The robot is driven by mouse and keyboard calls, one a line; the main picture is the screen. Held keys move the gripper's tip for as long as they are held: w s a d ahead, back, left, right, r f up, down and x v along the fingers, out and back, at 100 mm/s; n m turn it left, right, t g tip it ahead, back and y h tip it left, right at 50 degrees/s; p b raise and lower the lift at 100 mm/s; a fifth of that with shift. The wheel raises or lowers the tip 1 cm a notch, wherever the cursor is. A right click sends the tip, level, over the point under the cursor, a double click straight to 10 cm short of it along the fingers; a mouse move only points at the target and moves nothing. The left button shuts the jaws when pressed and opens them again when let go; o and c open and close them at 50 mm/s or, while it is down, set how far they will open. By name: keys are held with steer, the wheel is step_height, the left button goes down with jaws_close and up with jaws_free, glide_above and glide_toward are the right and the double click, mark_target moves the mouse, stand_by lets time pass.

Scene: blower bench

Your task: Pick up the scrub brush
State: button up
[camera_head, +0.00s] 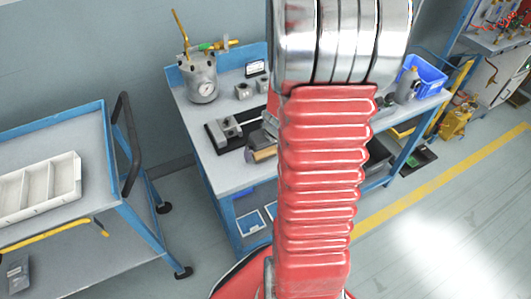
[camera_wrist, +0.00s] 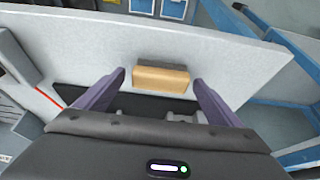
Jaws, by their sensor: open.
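The scrub brush (camera_wrist: 160,79), a wooden block with a dark grey strip along one side, lies on the light grey bench top. In the wrist view it sits between the tips of my open gripper (camera_wrist: 160,76), with a visible gap on either side. The two purple-grey fingers point towards it, and nothing is held. How far the fingers are above the bench is hard to tell.
On the blue-framed bench (camera_head: 226,176) stand a pressure pot with a gauge (camera_head: 202,80), a grey clamp-like fixture (camera_head: 228,130) and a blue bin (camera_head: 424,76). A blue trolley (camera_head: 95,199) with a white divided tray (camera_head: 38,188) stands at the left.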

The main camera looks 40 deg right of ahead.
steer(key=shift+w+f, duration=0.1)
steer(key=shift+f, duration=0.3)
steer(key=shift+c, duration=0.5)
steer(key=c, duration=1.1)
